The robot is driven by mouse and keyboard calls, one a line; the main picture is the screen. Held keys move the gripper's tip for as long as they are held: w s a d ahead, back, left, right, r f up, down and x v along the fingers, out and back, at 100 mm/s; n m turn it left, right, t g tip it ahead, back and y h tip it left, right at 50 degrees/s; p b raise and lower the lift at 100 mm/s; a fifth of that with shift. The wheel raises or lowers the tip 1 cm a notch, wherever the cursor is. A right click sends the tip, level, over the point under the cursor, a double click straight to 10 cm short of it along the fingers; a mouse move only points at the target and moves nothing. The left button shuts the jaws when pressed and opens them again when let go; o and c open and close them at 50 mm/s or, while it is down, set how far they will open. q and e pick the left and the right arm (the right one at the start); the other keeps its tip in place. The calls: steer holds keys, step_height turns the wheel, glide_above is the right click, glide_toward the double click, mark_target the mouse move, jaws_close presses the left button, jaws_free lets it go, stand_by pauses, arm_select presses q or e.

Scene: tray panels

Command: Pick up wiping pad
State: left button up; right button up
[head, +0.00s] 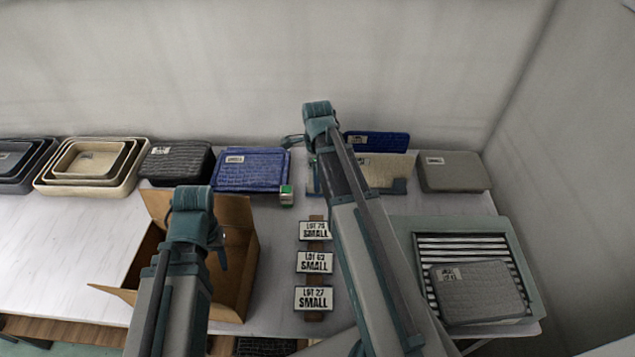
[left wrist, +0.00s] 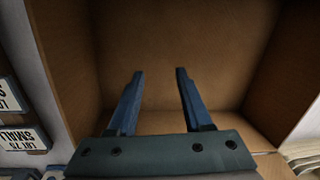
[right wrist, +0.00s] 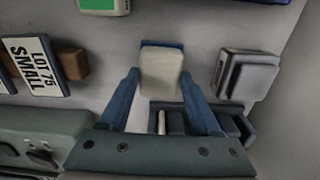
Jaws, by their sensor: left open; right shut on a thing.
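The wiping pad, a small cream block with a blue edge (right wrist: 160,72), shows in the right wrist view between the fingertips of my right gripper (right wrist: 160,75), which is shut on it. In the head view my right arm hides the pad; the right gripper (head: 299,141) is over the back of the table. My left gripper (head: 219,243) is over the open cardboard box (head: 238,212). In the left wrist view the left gripper (left wrist: 154,72) is open and empty, with the box interior around it.
A dark holder (right wrist: 240,120) and a grey block (right wrist: 250,76) are close to my right gripper. Label plates (head: 314,263) stand mid-table. Blue (head: 252,170) and black (head: 176,162) trays line the back. A grey tray (head: 480,292) sits on a slatted rack (head: 470,247) at right.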

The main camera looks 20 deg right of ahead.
arm_select(q)
step_height(320, 180, up, 10)
steer(key=p, duration=1)
arm_select(e)
step_height(320, 180, up, 10)
steer(key=o, duration=0.8)
steer(key=c, duration=0.6)
